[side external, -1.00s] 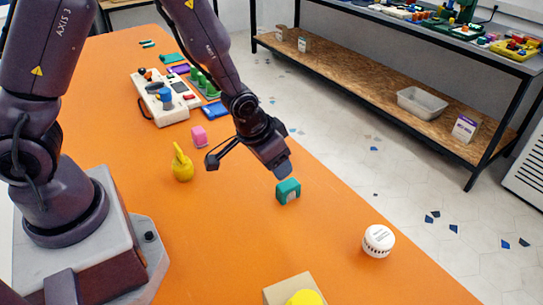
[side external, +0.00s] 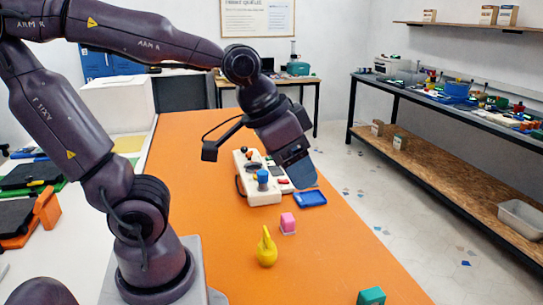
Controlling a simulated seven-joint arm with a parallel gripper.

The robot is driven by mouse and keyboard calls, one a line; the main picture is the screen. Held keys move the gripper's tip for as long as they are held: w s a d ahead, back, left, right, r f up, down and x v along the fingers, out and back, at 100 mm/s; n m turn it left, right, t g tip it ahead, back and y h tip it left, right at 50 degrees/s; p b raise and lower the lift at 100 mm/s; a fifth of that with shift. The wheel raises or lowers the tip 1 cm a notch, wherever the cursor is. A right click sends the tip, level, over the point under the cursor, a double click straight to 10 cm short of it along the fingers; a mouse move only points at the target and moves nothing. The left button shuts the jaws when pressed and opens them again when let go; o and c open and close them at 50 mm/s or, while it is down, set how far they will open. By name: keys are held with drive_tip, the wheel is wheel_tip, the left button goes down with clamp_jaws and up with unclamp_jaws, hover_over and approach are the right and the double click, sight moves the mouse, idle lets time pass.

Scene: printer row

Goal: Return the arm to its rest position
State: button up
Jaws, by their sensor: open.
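My gripper (side external: 301,170) hangs in the middle of the side view, raised on my dark purple arm, its blue-grey fingertips pointing down. In the picture it overlaps the right part of the white control box (side external: 262,190) and lies just above the blue tray (side external: 312,198). It is open and I see nothing held in it. The fingers overlap each other from this side, so the gap between them is hidden. My arm is bent, with its upper links reaching across the top left of the view.
A dark shelf rack (side external: 440,180) stands at right across the floor. The table's right side is mostly clear.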

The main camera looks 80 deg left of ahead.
drive_tip(key=s, duration=0.1)
drive_tip(key=s+r, duration=0.1)
drive_tip(key=s, duration=0.1)
drive_tip(key=shift+s+a+r, duration=0.2)
drive_tip(key=shift+s+r, duration=0.15)
idle(0.9)
